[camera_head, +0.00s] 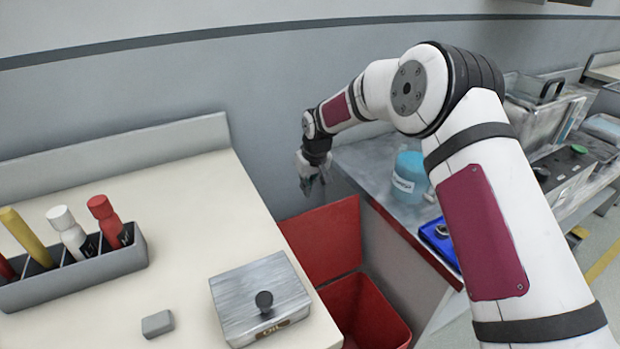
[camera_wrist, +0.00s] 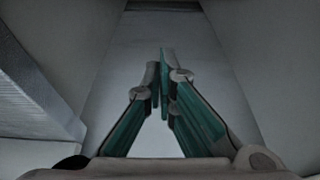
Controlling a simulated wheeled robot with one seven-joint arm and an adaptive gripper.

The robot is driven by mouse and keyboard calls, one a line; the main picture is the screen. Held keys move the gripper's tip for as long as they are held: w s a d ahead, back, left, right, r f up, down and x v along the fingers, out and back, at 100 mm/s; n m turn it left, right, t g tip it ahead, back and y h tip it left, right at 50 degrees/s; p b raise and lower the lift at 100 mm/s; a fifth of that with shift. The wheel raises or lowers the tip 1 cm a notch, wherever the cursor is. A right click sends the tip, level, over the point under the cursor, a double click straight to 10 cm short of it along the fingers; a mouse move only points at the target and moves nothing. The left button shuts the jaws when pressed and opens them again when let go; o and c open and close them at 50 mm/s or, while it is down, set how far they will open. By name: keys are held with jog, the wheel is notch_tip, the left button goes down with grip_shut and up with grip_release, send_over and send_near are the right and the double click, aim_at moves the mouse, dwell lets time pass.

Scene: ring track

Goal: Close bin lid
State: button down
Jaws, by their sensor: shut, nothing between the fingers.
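The red bin (camera_head: 368,311) stands on the floor in the gap between the cream counter and the grey metal table. Its red lid (camera_head: 325,240) is raised and leans up at the back of the bin, so the bin's inside shows. My gripper (camera_head: 314,188) is above and behind the lid's top edge, close to the wall. It looks apart from the lid. In the wrist view my gripper's fingers (camera_wrist: 160,85) are together with nothing between them. That view shows grey surfaces around the fingers, and I cannot make out the bin or lid there.
On the cream counter (camera_head: 190,219) are a metal box with a knob (camera_head: 262,297), a grey block (camera_head: 157,323) and a rack (camera_head: 75,272) of bottles. The metal table (camera_head: 375,163) holds a jar of blue liquid (camera_head: 409,176) and a blue item (camera_head: 440,243). The wall stands close behind.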

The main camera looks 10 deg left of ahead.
jog(key=shift+s+d+f, duration=0.35)
jog(key=shift+s+d, duration=0.15)
jog(key=shift+s, duration=0.25)
jog(key=shift+s+d+f, duration=0.35)
jog(key=shift+s+d, duration=0.15)
jog(key=shift+s, duration=0.2)
